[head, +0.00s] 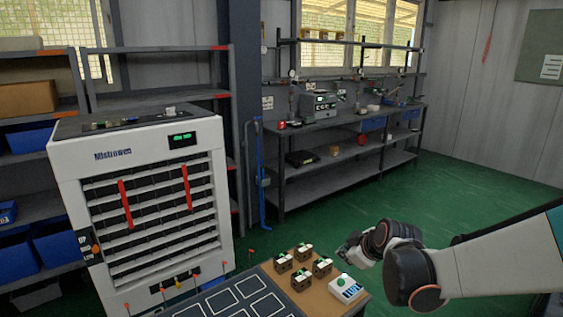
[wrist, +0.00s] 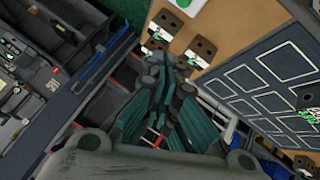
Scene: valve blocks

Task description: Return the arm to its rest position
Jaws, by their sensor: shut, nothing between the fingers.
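My arm reaches in from the right in the head view, and my gripper (head: 352,250) is in the air just right of and above the table's valve blocks. In the wrist view my gripper (wrist: 172,62) is shut with its fingers together and nothing held. Several brown valve blocks (head: 301,279) stand on the wooden part of the table, apart from my gripper. In the wrist view a valve block (wrist: 201,49) shows beyond the fingertips.
A dark panel with white outlined squares (head: 231,299) covers the table's left part. A tall white cabinet (head: 140,200) with red straps stands at left. Shelves with blue bins (head: 55,245) are behind it. A workbench (head: 350,127) stands at the back. Green floor at right is clear.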

